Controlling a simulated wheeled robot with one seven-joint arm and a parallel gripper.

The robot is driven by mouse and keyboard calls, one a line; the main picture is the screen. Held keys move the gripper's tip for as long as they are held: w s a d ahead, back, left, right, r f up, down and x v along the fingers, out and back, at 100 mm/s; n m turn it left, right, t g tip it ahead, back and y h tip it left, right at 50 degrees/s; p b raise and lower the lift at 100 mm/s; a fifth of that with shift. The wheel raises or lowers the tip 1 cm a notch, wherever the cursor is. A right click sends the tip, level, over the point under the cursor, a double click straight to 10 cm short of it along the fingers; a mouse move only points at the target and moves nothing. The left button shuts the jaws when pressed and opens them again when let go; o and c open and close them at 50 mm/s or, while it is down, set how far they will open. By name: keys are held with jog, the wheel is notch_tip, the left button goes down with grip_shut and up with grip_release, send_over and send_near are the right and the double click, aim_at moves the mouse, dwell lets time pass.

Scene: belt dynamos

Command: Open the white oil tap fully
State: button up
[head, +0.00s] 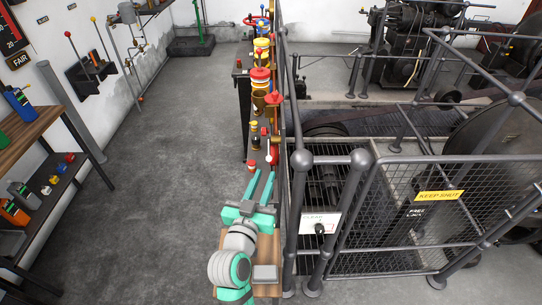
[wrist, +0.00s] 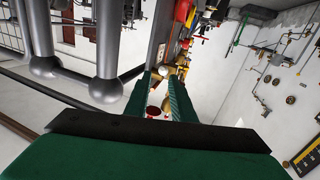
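My gripper (head: 261,175) has two teal fingers, held apart with nothing between them. It reaches forward along the narrow bench beside the railing. A small white piece (head: 269,148), which looks like the white oil tap's lever, stands just beyond the fingertips, close to a red part; I cannot tell how far it is turned. In the wrist view my gripper (wrist: 160,78) is also open. Small red and white parts (wrist: 155,111) show in the gap between the fingers, partly hidden by them.
Brass, red and yellow oilers (head: 261,88) line the bench ahead. A grey railing (head: 303,200) with a mesh gate (head: 400,225) runs close along the right side. A shelf unit (head: 35,135) stands at the left. The floor (head: 170,190) between is clear.

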aim_at(269, 158)
jog(key=x, duration=0.8)
jog(key=shift+w+a, duration=0.15)
jog(key=shift+w, duration=0.2)
jog(key=shift+w+a, duration=0.1)
